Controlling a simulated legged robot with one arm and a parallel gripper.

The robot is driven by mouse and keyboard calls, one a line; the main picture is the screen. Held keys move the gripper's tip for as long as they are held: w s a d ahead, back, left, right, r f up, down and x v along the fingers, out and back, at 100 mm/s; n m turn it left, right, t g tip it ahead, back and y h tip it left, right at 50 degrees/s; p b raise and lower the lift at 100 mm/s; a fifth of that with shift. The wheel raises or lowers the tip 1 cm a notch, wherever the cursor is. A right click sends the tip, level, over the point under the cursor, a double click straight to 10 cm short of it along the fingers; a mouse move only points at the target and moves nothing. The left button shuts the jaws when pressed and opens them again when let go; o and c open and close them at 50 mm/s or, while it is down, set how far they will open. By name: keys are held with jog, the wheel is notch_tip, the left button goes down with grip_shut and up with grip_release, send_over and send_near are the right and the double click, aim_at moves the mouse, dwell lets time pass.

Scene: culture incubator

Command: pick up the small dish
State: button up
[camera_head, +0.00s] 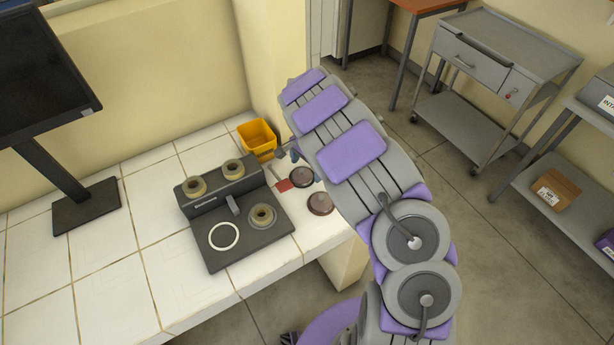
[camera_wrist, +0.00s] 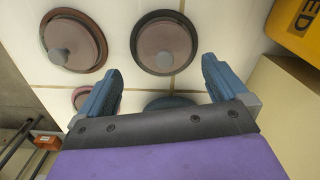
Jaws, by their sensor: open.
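In the wrist view two larger round dishes with pinkish-brown tops show on the white tiles: a left dish (camera_wrist: 88,30) and a right dish (camera_wrist: 165,30). A smaller pinkish round piece (camera_wrist: 79,93) shows beside my left finger, partly covered by it. A dark blue-grey round piece (camera_wrist: 170,102) shows between my fingers, partly hidden by my gripper's body. I cannot tell which of these two is the small dish. My gripper (camera_wrist: 160,82) is open, with nothing between its fingertips. In the head view two brown dishes, one (camera_head: 301,177) behind another (camera_head: 320,203), lie near the bench's right edge.
A yellow bin (camera_head: 257,138) stands behind the dishes; it also shows in the wrist view (camera_wrist: 298,22). A black device (camera_head: 215,257) with several rings stands to their left. A monitor (camera_head: 40,75) is at the far left. The tiled bench (camera_head: 110,275) is clear in front.

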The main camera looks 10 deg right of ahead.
aim_at(300, 170)
jog(key=a+f, duration=0.2)
jog(key=shift+a+f, duration=0.1)
jog(key=shift+a, duration=0.45)
jog(key=shift+d, duration=1.2)
jog(key=c, duration=0.8)
jog(key=shift+a, duration=0.75)
jog(key=c, duration=0.3)
jog(key=shift+c, duration=0.2)
jog(key=shift+d, duration=0.1)
